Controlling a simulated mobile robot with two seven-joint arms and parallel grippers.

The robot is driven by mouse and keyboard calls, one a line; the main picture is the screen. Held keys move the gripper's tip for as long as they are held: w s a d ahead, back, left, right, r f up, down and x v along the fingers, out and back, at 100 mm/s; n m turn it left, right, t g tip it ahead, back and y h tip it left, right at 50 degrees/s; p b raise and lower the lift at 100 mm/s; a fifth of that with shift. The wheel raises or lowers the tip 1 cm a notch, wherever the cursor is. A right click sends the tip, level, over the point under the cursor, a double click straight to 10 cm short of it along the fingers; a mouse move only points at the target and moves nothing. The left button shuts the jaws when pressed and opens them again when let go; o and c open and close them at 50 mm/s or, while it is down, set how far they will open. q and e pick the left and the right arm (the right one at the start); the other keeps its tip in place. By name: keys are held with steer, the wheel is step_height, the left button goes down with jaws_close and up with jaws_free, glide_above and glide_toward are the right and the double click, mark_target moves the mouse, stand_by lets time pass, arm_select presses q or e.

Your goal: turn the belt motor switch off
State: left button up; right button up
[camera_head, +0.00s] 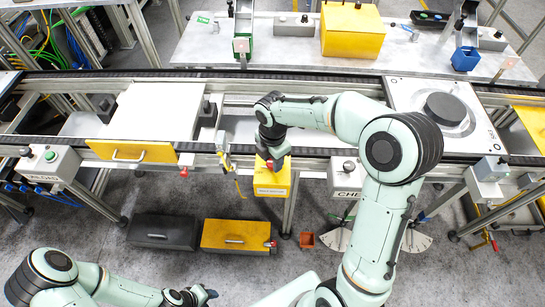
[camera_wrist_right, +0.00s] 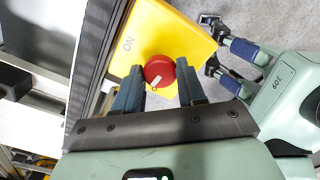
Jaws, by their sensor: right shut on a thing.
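The belt motor switch box (camera_head: 270,190) is yellow and hangs at the front edge of the conveyor, left of centre in the head view. In the right wrist view, the box (camera_wrist_right: 185,38) bears the word ON and a round red knob (camera_wrist_right: 158,68) with a white mark. My right gripper (camera_head: 271,163) reaches it from above and is shut on the red knob, one finger at each side. The fingers (camera_wrist_right: 160,92) hide parts of the knob's sides. My left gripper (camera_head: 205,295) is low in the head view, away from the switch; the wrist view shows its fingers (camera_wrist_right: 212,45) apart.
The conveyor carries a white pallet (camera_head: 155,110) at left and a plate with a dark disc (camera_head: 446,108) at right. Grey control boxes (camera_head: 48,163) and (camera_head: 346,175) stand beside the switch's row. Drawers (camera_head: 235,236) sit on the floor below. A back table (camera_head: 215,45) holds bins.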

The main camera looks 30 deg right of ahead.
arm_select(q)
steer(key=shift+w+r, duration=0.15)
arm_select(e)
steer(key=shift+r+n, duration=0.1)
steer(key=shift+n, duration=0.3)
steer(key=o, duration=1.1)
steer(key=shift+c, duration=0.2)
arm_select(q)
steer(key=shift+w+r+p, duration=0.45)
steer(key=shift+w+r, duration=0.05)
steer(key=shift+w, duration=0.1)
arm_select(e)
step_height(320, 180, up, 13)
steer(key=shift+r, duration=0.15)
